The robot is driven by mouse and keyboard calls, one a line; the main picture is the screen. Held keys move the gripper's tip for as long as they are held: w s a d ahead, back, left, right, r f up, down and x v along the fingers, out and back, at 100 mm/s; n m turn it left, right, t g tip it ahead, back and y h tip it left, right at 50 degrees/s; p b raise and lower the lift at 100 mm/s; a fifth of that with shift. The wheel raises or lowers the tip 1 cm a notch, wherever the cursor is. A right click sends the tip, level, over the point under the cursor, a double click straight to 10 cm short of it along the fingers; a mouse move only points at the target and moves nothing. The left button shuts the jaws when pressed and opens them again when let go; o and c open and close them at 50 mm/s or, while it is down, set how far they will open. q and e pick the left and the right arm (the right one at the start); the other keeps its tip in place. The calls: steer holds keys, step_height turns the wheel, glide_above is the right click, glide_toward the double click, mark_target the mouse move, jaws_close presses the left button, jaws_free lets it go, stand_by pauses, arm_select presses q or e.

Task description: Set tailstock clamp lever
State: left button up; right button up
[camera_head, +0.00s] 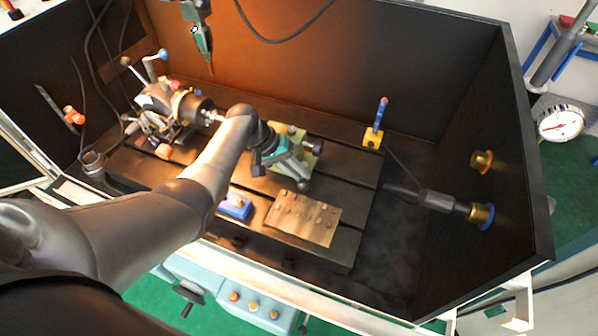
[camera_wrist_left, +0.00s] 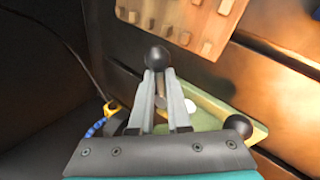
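The tailstock is a green block (camera_head: 290,131) on the slotted table, right of centre in the head view. Its base also shows in the left wrist view (camera_wrist_left: 210,113). A lever with a black ball end (camera_wrist_left: 157,57) lies at my left fingertips. My left gripper (camera_head: 296,174) reaches over the tailstock from the left. In the left wrist view its grey fingers (camera_wrist_left: 159,82) are close together around the lever's stem, just behind the ball; contact is partly hidden. A second black knob (camera_wrist_left: 238,127) is at the right, apart from the fingers. My right gripper is out of view.
The chuck unit (camera_head: 180,108) stands at the left. A pointed green tool (camera_head: 203,42) hangs above. A yellow-based blue post (camera_head: 376,125) stands behind right. Dark walls enclose the table.

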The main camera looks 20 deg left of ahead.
arm_select(q)
steer(key=o, duration=0.5)
steer(key=shift+s+f, duration=0.2)
steer(key=shift+s, duration=0.05)
steer(key=shift+c, duration=0.2)
steer(key=shift+d+r, duration=0.1)
steer(key=shift+d, duration=0.05)
steer(key=shift+w, duration=0.1)
steer(key=shift+a+r, duration=0.2)
steer(key=p+v, duration=0.3)
steer(key=v, duration=1.1)
steer(key=shift+a+r, duration=0.15)
steer(key=shift+r, duration=0.25)
